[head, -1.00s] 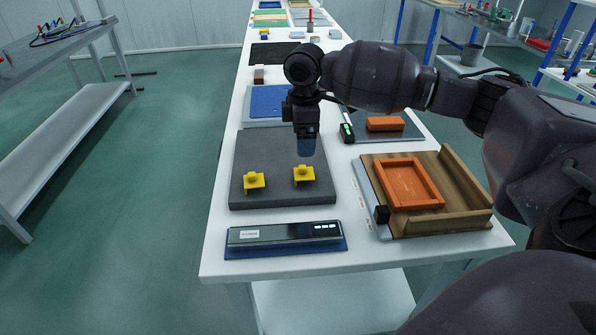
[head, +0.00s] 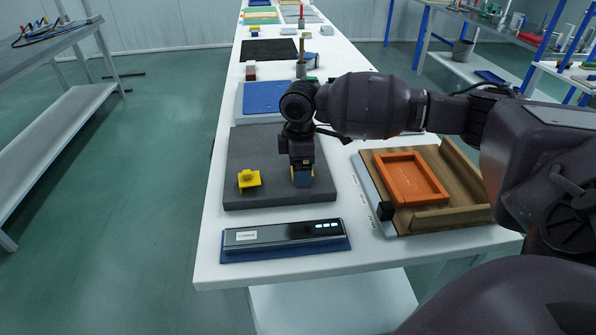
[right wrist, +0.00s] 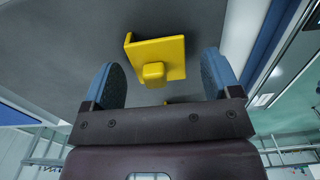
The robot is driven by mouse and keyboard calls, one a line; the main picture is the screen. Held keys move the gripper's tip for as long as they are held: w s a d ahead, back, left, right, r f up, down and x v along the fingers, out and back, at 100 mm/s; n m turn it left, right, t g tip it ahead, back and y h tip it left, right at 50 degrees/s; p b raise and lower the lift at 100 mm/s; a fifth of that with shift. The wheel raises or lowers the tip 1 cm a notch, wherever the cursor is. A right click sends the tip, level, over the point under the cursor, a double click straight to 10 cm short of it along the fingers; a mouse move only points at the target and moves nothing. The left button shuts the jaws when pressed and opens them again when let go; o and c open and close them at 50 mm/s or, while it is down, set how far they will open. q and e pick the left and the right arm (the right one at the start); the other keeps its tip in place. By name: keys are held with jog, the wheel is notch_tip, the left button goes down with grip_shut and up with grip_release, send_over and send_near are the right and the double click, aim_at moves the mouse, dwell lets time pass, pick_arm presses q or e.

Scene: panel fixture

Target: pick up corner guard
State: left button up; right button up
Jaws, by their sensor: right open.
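Two yellow corner guards are on the dark grey mat (head: 262,150). The left corner guard (head: 249,179) stands clear. The right one (head: 312,172) is mostly hidden behind my right gripper (head: 302,183) in the head view. The gripper points down at it with blue fingers. In the right wrist view, my open gripper (right wrist: 160,80) has a finger on each side, with a yellow corner guard (right wrist: 172,52) showing between and beyond the fingers, apart from both. Another bit of yellow shows lower, partly hidden by the gripper body. My left gripper is not in view.
A flat device with a lit display (head: 285,233) lies in front of the mat. A wooden tray (head: 447,217) with an orange frame (head: 411,178) stands to the right. A blue panel (head: 264,97) lies behind the mat.

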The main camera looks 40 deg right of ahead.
jog(key=shift+r, duration=0.1)
jog(key=c, duration=1)
jog(key=shift+r, duration=0.1)
